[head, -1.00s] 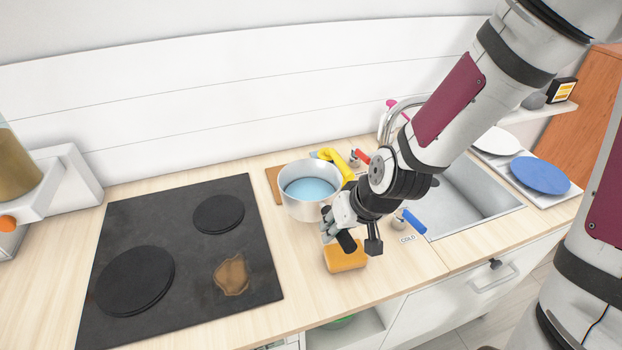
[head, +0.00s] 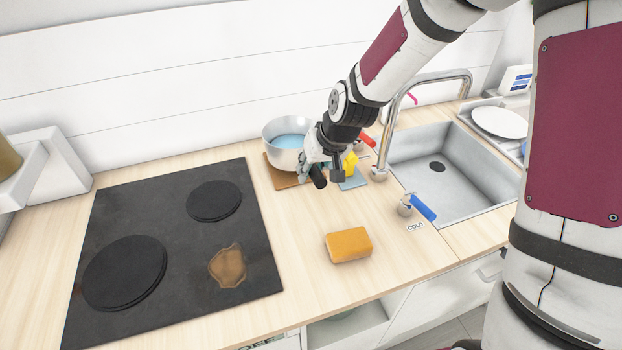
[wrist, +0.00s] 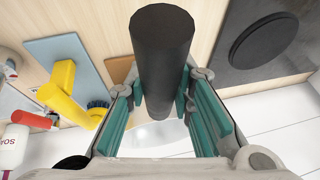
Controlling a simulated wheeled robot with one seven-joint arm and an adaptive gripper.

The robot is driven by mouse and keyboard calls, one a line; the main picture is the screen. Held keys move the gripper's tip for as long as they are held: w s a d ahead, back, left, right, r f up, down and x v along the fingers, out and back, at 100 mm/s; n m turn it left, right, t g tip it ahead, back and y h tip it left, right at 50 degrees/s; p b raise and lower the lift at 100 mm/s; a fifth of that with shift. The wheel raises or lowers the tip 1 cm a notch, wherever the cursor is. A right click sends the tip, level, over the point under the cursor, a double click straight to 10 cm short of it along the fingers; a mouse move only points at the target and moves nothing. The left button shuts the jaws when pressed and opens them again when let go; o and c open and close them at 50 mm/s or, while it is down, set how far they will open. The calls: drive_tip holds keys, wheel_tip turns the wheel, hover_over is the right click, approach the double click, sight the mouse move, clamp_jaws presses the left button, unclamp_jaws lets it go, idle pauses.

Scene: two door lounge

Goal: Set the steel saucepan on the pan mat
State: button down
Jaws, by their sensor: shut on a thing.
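The steel saucepan (head: 284,158), with blue inside, is at the back of the counter, right of the hob. It looks upright, over the back part of a brown mat (head: 283,182), likely the pan mat. I cannot tell whether its base touches the mat. My gripper (head: 309,170) is shut on the saucepan's black handle, which points to the front. In the wrist view the handle (wrist: 161,60) lies between the teal finger pads of my gripper (wrist: 160,110). Part of the pan's pale metal (wrist: 155,134) shows beyond them. The brown mat's corner (wrist: 120,69) shows beside the handle.
A blue-grey mat (head: 354,183) with a yellow-handled brush (wrist: 61,88) lies close right of the pan. An orange sponge (head: 348,245) lies in front. The black hob (head: 170,240) is left, the sink (head: 445,195) and tap (head: 384,140) right. Counter around the sponge is clear.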

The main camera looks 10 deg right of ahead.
drive_tip(key=shift+f, duration=1.55)
drive_tip(key=c, duration=1.4)
unclamp_jaws()
drive_tip(key=s+d+r+h+p, duration=0.15)
drive_tip(key=s+d+r, duration=0.25)
drive_tip(key=s+r, duration=0.65)
drive_tip(key=s+d+r+h, duration=0.2)
drive_tip(key=s+d+r, duration=0.35)
drive_tip(key=r, duration=0.75)
drive_tip(key=s+d+r, duration=0.1)
drive_tip(key=s+r, duration=0.1)
drive_tip(key=s, duration=0.4)
drive_tip(key=s+r+m+t, duration=0.1)
drive_tip(key=s+r, duration=0.1)
drive_tip(key=s, duration=0.4)
drive_tip(key=shift+s+d+r+m, duration=0.3)
drive_tip(key=shift+s+d, duration=0.05)
drive_tip(key=shift+d, duration=0.05)
